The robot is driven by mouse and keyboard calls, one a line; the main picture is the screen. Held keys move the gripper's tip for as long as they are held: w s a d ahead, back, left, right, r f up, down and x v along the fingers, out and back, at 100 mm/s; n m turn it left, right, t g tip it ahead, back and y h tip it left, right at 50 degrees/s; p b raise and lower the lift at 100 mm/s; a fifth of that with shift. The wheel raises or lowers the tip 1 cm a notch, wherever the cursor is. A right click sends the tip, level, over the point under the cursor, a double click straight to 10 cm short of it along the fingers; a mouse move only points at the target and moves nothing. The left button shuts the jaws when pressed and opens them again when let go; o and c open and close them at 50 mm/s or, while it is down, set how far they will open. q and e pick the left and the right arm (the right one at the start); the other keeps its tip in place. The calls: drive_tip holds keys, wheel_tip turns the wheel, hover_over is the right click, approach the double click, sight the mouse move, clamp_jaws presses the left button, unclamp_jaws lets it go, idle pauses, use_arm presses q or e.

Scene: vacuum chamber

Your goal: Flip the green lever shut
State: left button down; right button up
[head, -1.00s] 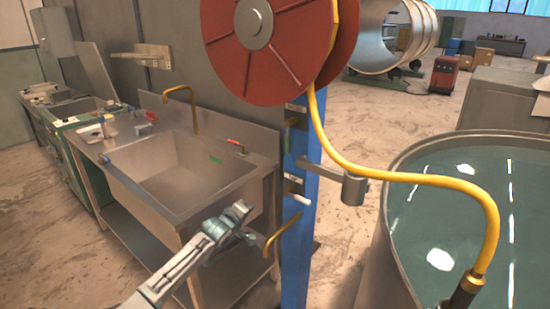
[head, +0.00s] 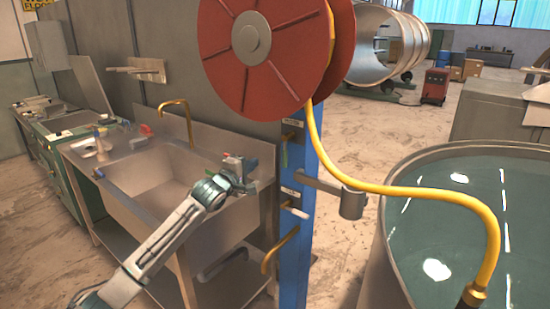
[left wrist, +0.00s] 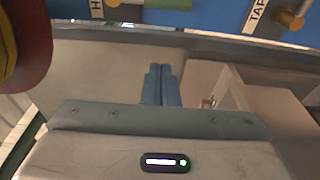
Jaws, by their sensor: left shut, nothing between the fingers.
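The green lever (head: 284,155) is on the blue post (head: 296,253), under the red reel, and hangs down below a brass fitting (head: 292,122). A green piece that looks like this lever shows at the top edge of the left wrist view (left wrist: 159,15), beside a label starting with H. My left gripper (head: 243,167) is over the sink's right back corner, left of the post and apart from the lever. Its two blue-grey fingers are together and empty in the left wrist view (left wrist: 161,84). My right gripper is not in view.
A white lever (head: 294,212) sits lower on the post, with a brass spout (head: 280,252) below. A yellow hose (head: 415,188) runs from the red reel (head: 262,60) to a water tank (head: 385,250) at the right. A grey bracket (head: 345,200) juts right from the post.

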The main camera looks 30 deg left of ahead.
use_arm(q)
drive_tip(key=w+d+p, duration=0.3)
drive_tip(key=w+p, duration=0.2)
drive_tip(key=w, duration=0.3)
drive_tip(key=shift+d, duration=0.2)
drive_tip(key=shift+w, duration=0.1)
drive_tip(key=shift+w, duration=0.1)
